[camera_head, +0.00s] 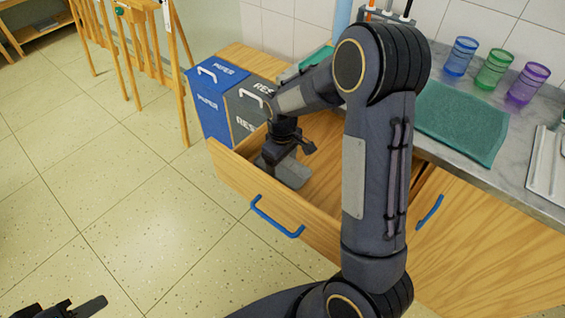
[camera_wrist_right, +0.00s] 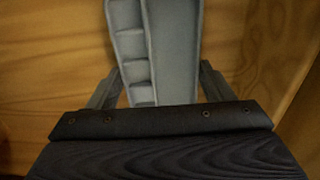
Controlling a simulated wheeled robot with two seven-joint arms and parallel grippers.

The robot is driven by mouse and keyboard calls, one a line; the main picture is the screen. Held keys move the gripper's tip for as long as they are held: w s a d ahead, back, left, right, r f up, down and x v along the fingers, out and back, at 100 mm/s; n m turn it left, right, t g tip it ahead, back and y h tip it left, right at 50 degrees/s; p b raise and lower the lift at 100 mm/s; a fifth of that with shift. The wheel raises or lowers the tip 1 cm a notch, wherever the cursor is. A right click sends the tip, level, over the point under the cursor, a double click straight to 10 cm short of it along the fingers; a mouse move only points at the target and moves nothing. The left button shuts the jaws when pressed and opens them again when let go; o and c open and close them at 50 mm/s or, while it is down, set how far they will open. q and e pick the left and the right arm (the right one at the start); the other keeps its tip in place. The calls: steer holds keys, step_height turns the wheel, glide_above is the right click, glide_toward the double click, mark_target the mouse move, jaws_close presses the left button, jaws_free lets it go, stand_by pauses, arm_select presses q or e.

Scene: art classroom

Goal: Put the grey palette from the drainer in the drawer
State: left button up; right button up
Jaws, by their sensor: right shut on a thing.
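The grey palette (camera_head: 292,173) is inside the open wooden drawer (camera_head: 238,181), in the left part of it. My right gripper (camera_head: 284,160) reaches down into the drawer and is shut on the palette. In the right wrist view, the palette (camera_wrist_right: 174,45) with its row of small wells stands out between the two fingers (camera_wrist_right: 160,88), with wood behind it. My arm hides part of the drawer, and I cannot tell whether the palette touches the drawer floor. My left gripper (camera_head: 75,307) shows only partly at the bottom left, away from the drawer.
Blue (camera_head: 212,98) and dark grey (camera_head: 249,110) bins stand behind the drawer. On the counter are a green mat (camera_head: 462,122), blue (camera_head: 460,57), green (camera_head: 493,68) and purple (camera_head: 528,84) cups and a white ribbed tray (camera_head: 543,165). Floor at left is clear near the drawer.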

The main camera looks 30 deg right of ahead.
mark_target(283, 169)
steer(key=shift+f, duration=0.2)
steer(key=o, duration=1)
steer(key=shift+r, duration=0.1)
steer(key=shift+r, duration=0.6)
step_height(283, 169, up, 11)
steer(key=p, duration=0.3)
steer(key=s+a+r+m+t+y, duration=0.2)
steer(key=s+a+r+m, duration=0.1)
steer(key=s, duration=0.8)
steer(key=s+a+r+m+t+y, duration=0.1)
steer(key=s+a+r+m+t, duration=0.2)
steer(key=s, duration=0.8)
steer(key=shift+s+t+y, duration=0.2)
steer(key=shift+t+y, duration=0.1)
steer(key=shift+y, duration=0.1)
